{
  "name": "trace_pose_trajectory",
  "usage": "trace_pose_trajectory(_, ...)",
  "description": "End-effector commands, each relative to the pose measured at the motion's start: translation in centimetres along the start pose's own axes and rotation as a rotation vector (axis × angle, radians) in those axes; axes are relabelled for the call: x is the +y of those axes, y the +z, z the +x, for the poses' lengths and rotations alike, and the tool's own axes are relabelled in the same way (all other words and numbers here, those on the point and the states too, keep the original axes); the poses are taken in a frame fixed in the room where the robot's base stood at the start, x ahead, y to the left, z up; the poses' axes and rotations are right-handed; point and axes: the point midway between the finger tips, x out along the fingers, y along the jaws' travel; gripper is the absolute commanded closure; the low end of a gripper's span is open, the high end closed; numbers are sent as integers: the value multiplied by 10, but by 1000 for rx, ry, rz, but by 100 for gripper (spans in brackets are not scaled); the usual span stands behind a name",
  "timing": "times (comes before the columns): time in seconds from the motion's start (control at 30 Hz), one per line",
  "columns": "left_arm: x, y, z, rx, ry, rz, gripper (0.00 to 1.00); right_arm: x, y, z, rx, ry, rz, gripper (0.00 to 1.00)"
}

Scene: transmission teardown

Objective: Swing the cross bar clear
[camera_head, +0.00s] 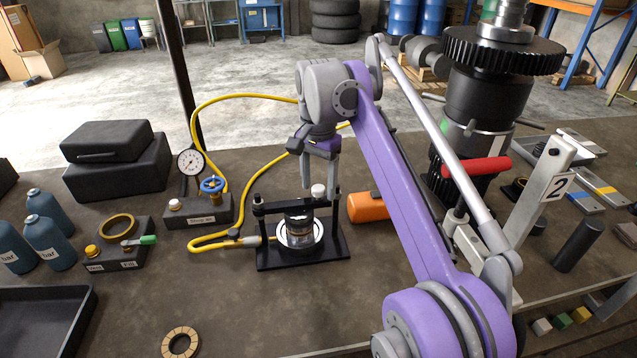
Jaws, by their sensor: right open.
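A small black press frame (262,238) stands on the bench in the middle of the view. Its black cross bar (279,208) spans the top between two posts, over a metal cylinder (299,224) in a round pale seat. A white knob (319,190) shows at the right part of the bar, and a dark knob tops the left post. My right gripper (320,187) points down from above, open, with its fingers appearing on either side of the white knob. I cannot tell whether they touch it. My left gripper is not in view.
A yellow hose (228,244) runs to the frame's left side from a gauge block (198,212). An orange cylinder (366,207) lies close to the right. A tall gear assembly (484,100) and a stand marked 2 (537,195) are further right.

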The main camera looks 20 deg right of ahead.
Motion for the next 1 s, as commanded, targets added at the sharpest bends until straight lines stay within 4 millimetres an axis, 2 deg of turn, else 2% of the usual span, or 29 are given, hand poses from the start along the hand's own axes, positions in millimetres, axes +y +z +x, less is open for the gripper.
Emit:
trace_pose_trajectory(0.03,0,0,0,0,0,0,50,0,0,0,0,0,0,38)
trace_pose_trajectory(0.3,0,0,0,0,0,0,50,0,0,0,0,0,0,87)
trace_pose_trajectory(0.37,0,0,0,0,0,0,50,0,0,0,0,0,0,98)
trace_pose_trajectory(0.4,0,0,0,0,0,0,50,0,0,0,0,0,0,100)
trace_pose_trajectory(1.0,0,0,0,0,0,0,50,0,0,0,0,0,0,100)
